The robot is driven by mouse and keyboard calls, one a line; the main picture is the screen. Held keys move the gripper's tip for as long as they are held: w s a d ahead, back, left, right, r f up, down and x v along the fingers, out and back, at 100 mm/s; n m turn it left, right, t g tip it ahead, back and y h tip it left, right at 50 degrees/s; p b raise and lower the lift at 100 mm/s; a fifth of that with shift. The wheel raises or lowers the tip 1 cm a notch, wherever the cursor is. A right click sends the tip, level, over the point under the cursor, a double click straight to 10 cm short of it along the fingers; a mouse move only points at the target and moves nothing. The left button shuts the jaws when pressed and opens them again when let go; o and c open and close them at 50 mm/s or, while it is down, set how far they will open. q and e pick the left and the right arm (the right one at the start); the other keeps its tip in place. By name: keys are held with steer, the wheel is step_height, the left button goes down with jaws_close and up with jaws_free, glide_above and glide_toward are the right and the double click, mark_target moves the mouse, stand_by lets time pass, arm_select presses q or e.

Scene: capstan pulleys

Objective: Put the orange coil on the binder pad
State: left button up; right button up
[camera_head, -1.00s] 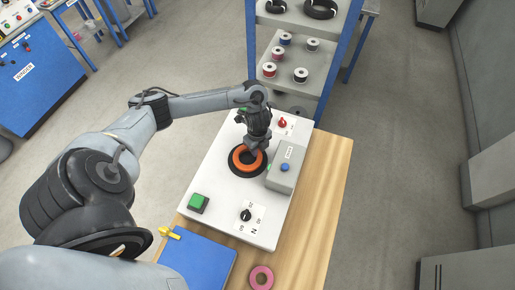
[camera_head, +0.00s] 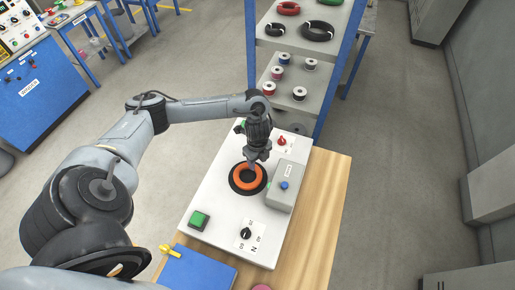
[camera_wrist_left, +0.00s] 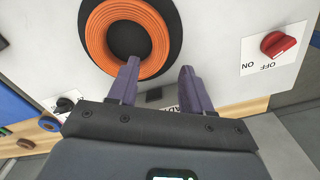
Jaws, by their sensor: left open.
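The orange coil (camera_head: 248,186) is a ring lying flat on a round black pad (camera_head: 231,181), which I take for the binder pad, on the white machine top. In the left wrist view the coil (camera_wrist_left: 97,42) rests within the black disc (camera_wrist_left: 172,20), whose rim shows around it. My left gripper (camera_head: 256,162) points down beside the coil's far edge. In the wrist view its two fingers (camera_wrist_left: 158,75) are apart with nothing between them; one fingertip overlaps the coil's rim in the picture, and I cannot tell if they touch. My right gripper is not in view.
A grey box (camera_head: 287,185) with a blue button stands right of the pad. A red switch (camera_head: 282,141), a green button (camera_head: 199,220) and a black knob (camera_head: 246,233) are also on the machine. A blue pad (camera_head: 200,270) lies nearer. Shelves (camera_head: 303,45) hold spools and coils behind.

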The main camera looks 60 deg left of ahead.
arm_select(q)
step_height(320, 180, up, 7)
steer(key=p, duration=0.2)
stand_by(0.5)
